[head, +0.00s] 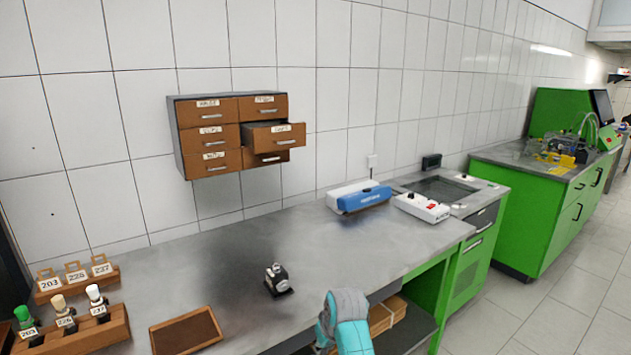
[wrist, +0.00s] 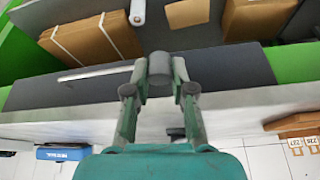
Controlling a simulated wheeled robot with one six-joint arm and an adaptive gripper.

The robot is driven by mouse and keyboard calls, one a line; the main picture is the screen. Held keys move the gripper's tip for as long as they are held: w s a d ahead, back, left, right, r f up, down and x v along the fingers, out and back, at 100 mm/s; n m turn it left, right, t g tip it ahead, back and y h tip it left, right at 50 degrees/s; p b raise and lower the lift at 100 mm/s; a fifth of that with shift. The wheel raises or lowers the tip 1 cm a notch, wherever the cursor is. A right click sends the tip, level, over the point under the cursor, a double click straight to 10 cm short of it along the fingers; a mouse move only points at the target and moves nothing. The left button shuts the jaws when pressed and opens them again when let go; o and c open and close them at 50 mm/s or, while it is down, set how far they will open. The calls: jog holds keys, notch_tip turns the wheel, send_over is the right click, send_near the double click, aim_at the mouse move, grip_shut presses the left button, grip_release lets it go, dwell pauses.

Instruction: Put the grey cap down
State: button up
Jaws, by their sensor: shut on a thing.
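The grey cap (wrist: 159,66) shows in the wrist view as a short grey cylinder between the two fingertips. My gripper (wrist: 159,84) is shut on it and holds it in the air near the front edge of the grey bench top. In the head view, a teal and grey part of my arm shows at the bottom, in front of the bench; the cap cannot be made out there. The grey bench top (head: 240,255) has bare room around a small dark-based metal device (head: 279,279).
A brown tray (head: 186,334) and a wooden rack of capped bottles (head: 85,333) stand at the left. A wall cabinet (head: 208,133) has one drawer pulled out. A blue-and-white device (head: 362,198) stands at the back. Cardboard boxes (wrist: 95,42) lie below the bench.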

jog(key=s+d+f+m+h, duration=0.1)
jog(key=s+d+f+m, duration=0.1)
jog(key=s+d+f, duration=0.6)
jog(key=s+d+f+m+h, duration=0.1)
jog(key=s+d+f+m, duration=0.2)
jog(key=s+d+f, duration=0.5)
jog(key=s+f, duration=0.4)
jog(key=shift+s+d+f+t, duration=0.15)
jog(key=shift+s+f+t, duration=0.15)
jog(key=shift+s+f, duration=0.1)
